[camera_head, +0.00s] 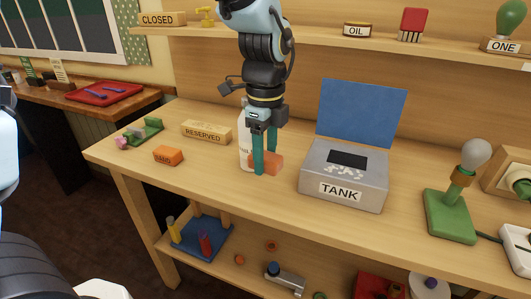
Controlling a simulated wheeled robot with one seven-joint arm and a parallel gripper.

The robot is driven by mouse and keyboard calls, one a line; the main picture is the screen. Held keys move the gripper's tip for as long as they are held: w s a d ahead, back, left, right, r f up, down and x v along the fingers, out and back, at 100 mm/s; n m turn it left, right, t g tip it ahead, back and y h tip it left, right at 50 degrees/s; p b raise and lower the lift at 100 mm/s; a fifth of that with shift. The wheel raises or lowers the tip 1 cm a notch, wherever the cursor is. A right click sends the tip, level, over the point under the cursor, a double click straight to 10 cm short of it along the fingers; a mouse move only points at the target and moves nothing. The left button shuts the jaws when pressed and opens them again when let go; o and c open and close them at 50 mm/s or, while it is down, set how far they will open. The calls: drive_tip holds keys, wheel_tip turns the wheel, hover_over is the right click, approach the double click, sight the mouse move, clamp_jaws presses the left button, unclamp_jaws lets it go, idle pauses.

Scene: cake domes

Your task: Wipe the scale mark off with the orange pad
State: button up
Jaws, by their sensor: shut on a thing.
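My gripper (264,160) points down over the middle of the bench, with its teal fingers shut on an orange pad (270,161). The fingers partly hide the pad, which is at or close to the bench top; I cannot tell if it touches. The scale mark (345,172) is a patch of whitish flecks on the top of the grey tank (318,178), just in front of a black rectangle. The tank stands right of my gripper, labelled TANK, with its blue lid (361,112) raised at the back. The pad is apart from the mark.
A white bottle (243,140) stands just behind and left of my gripper, partly hidden. An orange block (168,155) and a RESERVED block (206,132) lie further left. A green lamp base (449,214) with a bulb stands right of the tank. A shelf (330,38) runs above.

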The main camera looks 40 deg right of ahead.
sight(265, 196)
drive_tip(key=shift+f+b, duration=2.3)
drive_tip(key=shift+f, duration=1.65)
drive_tip(key=o, duration=0.7)
drive_tip(key=shift+f, duration=0.15)
drive_tip(key=o, duration=0.6)
drive_tip(key=shift+r, duration=0.2)
drive_tip(key=shift+c, duration=0.3)
clamp_jaws()
